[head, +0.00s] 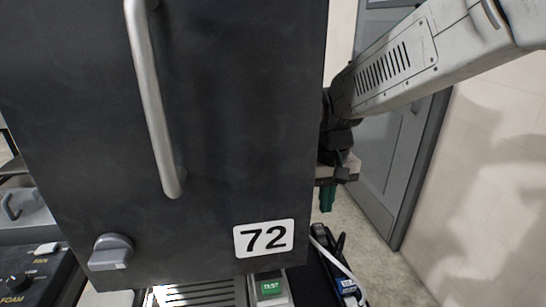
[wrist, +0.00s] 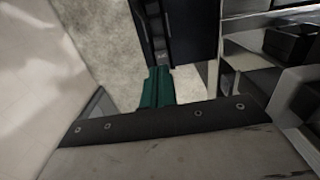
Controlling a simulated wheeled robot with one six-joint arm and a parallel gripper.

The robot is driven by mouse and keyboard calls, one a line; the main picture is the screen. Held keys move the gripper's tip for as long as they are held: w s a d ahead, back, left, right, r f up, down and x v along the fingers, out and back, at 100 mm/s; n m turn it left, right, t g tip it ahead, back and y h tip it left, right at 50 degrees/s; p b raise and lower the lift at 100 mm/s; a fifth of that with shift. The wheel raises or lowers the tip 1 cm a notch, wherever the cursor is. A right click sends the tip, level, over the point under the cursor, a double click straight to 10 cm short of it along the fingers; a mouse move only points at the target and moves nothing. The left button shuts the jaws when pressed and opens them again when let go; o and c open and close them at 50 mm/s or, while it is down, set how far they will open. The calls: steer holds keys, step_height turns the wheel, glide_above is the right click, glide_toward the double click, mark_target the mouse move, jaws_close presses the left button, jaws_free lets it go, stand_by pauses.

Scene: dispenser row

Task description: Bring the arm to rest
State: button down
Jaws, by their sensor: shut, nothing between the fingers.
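My arm reaches in from the upper right of the head view and bends down behind the right edge of a dark cabinet door marked 72 (head: 225,120). My gripper (head: 327,200) hangs there beside the door, with its green fingers pointing down. In the wrist view the green fingers (wrist: 157,88) are together and hold nothing. Part of my wrist is hidden by the door in the head view.
The door has a long metal handle (head: 156,100) and a grey knob (head: 111,252). A green TEST button (head: 271,287) and dark items with a cable (head: 338,265) lie below. A grey door (head: 390,150) and pale wall (head: 490,190) stand to the right.

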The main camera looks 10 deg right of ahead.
steer(key=s+d+r, duration=0.2)
steer(key=s+d, duration=0.1)
steer(key=s, duration=0.4)
steer(key=s+d+r+t, duration=0.1)
steer(key=s+d+r, duration=0.1)
steer(key=s, duration=0.5)
steer(key=s+d+r+m, duration=0.1)
steer(key=s+d+r, duration=0.1)
steer(key=s+d, duration=0.2)
steer(key=shift+s+t, duration=0.4)
steer(key=shift+s, duration=1.3)
